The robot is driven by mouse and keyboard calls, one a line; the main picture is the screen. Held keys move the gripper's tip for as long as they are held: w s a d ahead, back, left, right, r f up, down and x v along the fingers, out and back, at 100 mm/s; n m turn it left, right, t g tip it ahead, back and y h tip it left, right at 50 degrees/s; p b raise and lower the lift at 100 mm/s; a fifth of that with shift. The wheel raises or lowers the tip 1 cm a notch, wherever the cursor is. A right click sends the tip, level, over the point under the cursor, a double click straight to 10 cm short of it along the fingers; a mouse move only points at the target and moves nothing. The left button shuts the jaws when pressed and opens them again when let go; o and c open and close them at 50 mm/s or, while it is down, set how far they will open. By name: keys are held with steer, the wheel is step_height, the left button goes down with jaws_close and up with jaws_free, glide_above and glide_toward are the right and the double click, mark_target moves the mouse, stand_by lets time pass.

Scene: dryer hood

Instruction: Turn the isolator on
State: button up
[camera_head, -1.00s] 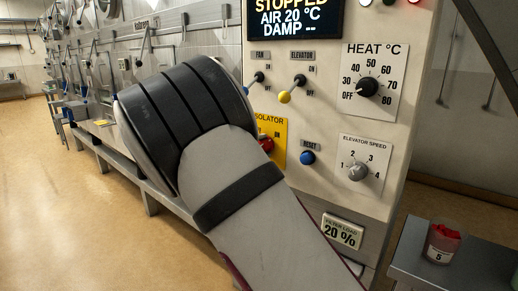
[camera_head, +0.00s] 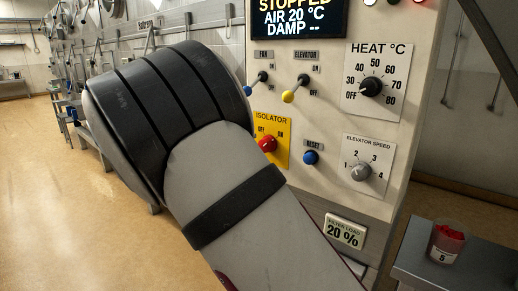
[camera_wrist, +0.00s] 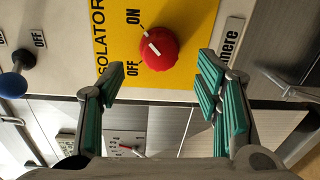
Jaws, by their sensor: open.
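The isolator is a red round knob (camera_wrist: 158,48) on a yellow plate (camera_wrist: 185,75) marked ON and OFF. In the wrist view a white line on the knob slants up-left, towards the mark by ON; its exact setting is hard to tell. In the head view the knob (camera_head: 266,144) shows just right of my arm. My gripper (camera_wrist: 161,80) is open, with green-padded fingers apart and nothing between them. The knob appears above the gap between the fingertips, and I see no contact. My arm hides the gripper in the head view.
The blue reset button (camera_head: 311,158), elevator speed dial (camera_head: 361,170), heat dial (camera_head: 371,87) and two levers with blue and yellow ends surround the isolator. The display (camera_head: 298,17) reads STOPPED. A grey table (camera_head: 440,275) with a cup of red items (camera_head: 446,243) stands right.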

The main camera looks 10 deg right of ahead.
steer(key=v, duration=0.6)
steer(key=shift+s, duration=0.1)
steer(key=s+d+m+g+y, duration=0.55)
steer(key=s+d+g, duration=0.35)
steer(key=s+d, duration=0.9)
steer(key=s+a+f+m+y, duration=0.1)
steer(key=s+a+y, duration=0.2)
steer(key=s, duration=0.6)
steer(key=s+a+f+m+y, duration=0.1)
steer(key=s+a+y, duration=0.15)
steer(key=s, duration=0.65)
steer(key=s+a+f+m+y, duration=0.1)
steer(key=s+a+y, duration=0.15)
steer(key=s, duration=0.75)
step_height(320, 180, up, 15)
steer(key=t+p, duration=0.3)
steer(key=p, duration=1.1)
steer(key=shift+w, duration=0.15)
